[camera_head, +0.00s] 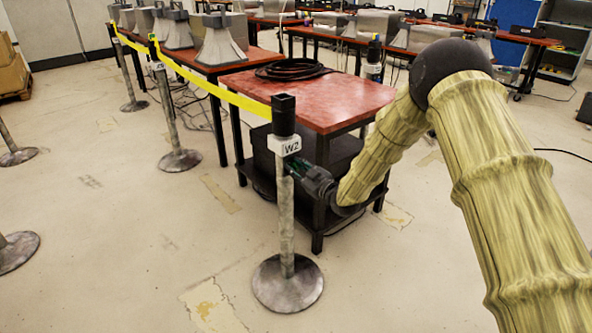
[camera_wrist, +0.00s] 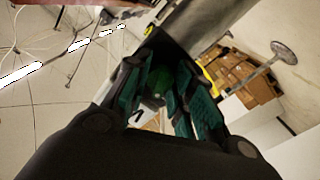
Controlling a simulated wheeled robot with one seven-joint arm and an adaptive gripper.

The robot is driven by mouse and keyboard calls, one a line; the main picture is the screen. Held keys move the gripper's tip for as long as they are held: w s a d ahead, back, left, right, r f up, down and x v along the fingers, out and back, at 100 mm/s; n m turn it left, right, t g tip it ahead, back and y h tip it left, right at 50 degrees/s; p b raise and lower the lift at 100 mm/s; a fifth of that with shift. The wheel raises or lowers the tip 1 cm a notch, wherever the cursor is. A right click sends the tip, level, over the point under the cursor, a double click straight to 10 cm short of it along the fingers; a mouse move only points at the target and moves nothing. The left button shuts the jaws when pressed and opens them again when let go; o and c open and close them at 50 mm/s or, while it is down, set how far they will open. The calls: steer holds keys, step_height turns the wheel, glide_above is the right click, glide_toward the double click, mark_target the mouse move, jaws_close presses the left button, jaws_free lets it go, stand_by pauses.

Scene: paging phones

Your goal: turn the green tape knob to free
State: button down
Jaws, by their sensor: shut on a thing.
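The W2 post (camera_head: 286,225) stands upright on a round base, with a white label block (camera_head: 285,145) near its top and a dark head (camera_head: 284,112) above that. My gripper (camera_head: 301,166) reaches in from the right, just below the label block, and touches or nearly touches the post's side. In the wrist view my gripper (camera_wrist: 165,92) has its teal-padded fingers closed around the green knob (camera_wrist: 158,78). The fingers hide part of the knob, and its exact turn angle cannot be told. In the head view the knob is hidden behind the fingers.
Yellow tape (camera_head: 222,94) runs from the W2 post back left to another post (camera_head: 171,115). A red-topped table (camera_head: 335,101) with a lower shelf stands close behind my gripper, a black cable coil (camera_head: 292,69) on top. The floor in front is clear.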

steer(key=shift+n+b, duration=0.4)
steer(key=shift+n, duration=1.5)
steer(key=c, duration=1.5)
jaws_free()
steer(key=v, duration=1.2)
